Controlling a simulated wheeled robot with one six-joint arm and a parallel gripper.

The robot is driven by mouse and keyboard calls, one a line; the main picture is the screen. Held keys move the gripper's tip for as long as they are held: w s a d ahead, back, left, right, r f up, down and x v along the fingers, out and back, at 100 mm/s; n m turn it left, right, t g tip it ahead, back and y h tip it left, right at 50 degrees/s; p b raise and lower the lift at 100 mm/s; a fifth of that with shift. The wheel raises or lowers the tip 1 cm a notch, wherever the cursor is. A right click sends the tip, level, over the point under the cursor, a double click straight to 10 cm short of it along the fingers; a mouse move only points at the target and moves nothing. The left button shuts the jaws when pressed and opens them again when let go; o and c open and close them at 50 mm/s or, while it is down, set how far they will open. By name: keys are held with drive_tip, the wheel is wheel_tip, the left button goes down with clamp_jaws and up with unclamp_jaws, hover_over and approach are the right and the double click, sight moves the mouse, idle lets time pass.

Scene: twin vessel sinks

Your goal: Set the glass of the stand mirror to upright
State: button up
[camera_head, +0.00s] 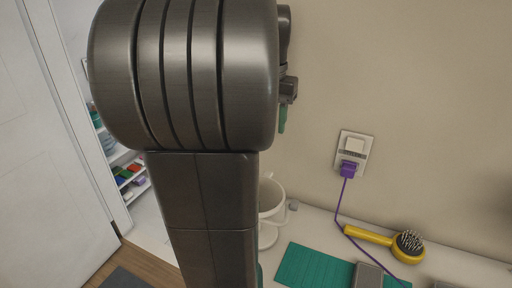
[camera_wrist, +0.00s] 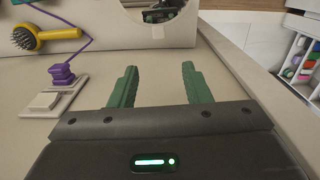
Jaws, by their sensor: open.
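A white piece that looks like the stand mirror (camera_head: 268,232) stands on the counter, partly hidden behind my arm in the head view. A small grey knob shows at its right side. In the wrist view, part of a rounded frame with a dark face, likely the mirror (camera_wrist: 152,15), is cut off by the top edge. I cannot tell the tilt of its glass. My gripper (camera_wrist: 155,86) is open and empty, its green fingers apart beside the wall, well short of the mirror. In the head view only a green fingertip shows, above the mirror.
A wall outlet with a purple plug (camera_head: 348,169) trails a cord over the counter. A yellow hairbrush (camera_head: 370,237), a green mat (camera_head: 309,266) and a grey block (camera_head: 368,275) lie right of the mirror. A door (camera_head: 50,150) and shelves (camera_head: 132,180) stand left.

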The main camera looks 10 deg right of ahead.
drive_tip(key=f, duration=1.3)
drive_tip(key=shift+s+f, duration=0.25)
drive_tip(key=shift+f, duration=0.05)
drive_tip(key=shift+c, duration=0.2)
clamp_jaws()
